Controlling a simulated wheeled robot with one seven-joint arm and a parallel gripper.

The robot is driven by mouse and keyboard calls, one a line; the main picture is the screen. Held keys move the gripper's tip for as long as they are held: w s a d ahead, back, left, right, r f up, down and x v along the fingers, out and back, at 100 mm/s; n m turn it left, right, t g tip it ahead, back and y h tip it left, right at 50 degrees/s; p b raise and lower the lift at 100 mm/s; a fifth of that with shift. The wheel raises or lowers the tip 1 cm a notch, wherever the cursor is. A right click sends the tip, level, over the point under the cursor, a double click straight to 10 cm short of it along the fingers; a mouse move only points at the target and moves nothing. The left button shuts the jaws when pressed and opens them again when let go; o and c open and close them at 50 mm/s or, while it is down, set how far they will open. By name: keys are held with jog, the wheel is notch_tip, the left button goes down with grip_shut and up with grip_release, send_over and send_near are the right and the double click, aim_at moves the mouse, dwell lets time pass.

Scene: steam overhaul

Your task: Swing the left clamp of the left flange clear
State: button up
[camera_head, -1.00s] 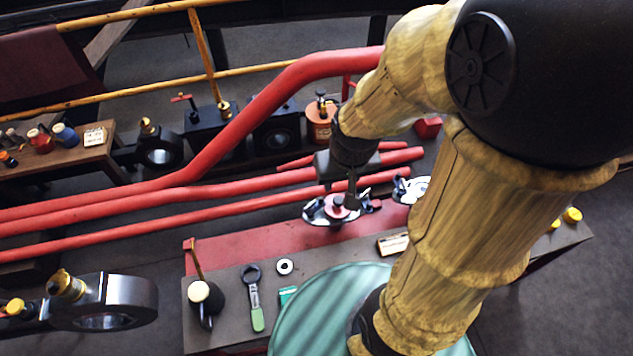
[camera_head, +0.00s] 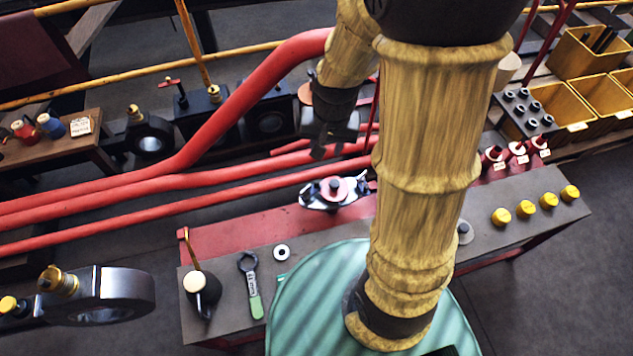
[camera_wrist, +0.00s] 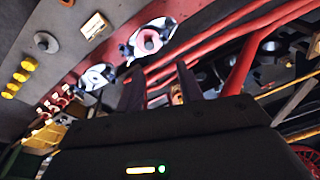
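The left flange (camera_head: 325,193) is a pale plate with a red-pink round centre and a dark knob, on the end of a red pipe. Its left clamp (camera_head: 309,196) is a dark and shiny piece at the plate's left edge; I cannot tell if it is fastened. The flange also shows in the wrist view (camera_wrist: 150,41), beyond my fingers. My gripper (camera_head: 319,152) is above and behind the flange, apart from it. In the wrist view its two fingers (camera_wrist: 160,82) stand apart with nothing between them. The right flange (camera_wrist: 97,77) shows in the wrist view; my arm hides it in the head view.
Red pipes (camera_head: 200,183) run across behind the bench (camera_head: 225,265). On the bench are a dark oil can (camera_head: 203,288), a green-handled wrench (camera_head: 252,285), a ring (camera_head: 282,252) and yellow knobs (camera_head: 501,216). Yellow bins (camera_head: 590,55) stand at the back right.

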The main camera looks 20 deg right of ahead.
aim_at(317, 182)
jog(key=w+f+m+g+b, duration=0.1)
jog(key=w+f+m+b, duration=0.1)
jog(key=w+f+m, duration=0.5)
notch_tip(317, 182, down, 5)
jog(key=shift+w+d+r+m+g+b, duration=0.1)
jog(key=shift+w+d+m+g+b, duration=0.3)
jog(key=shift+w, duration=0.8)
jog(key=shift+a, duration=0.1)
notch_tip(317, 182, down, 17)
jog(key=shift+f, duration=0.2)
jog(key=shift+c, duration=0.5)
grip_shut()
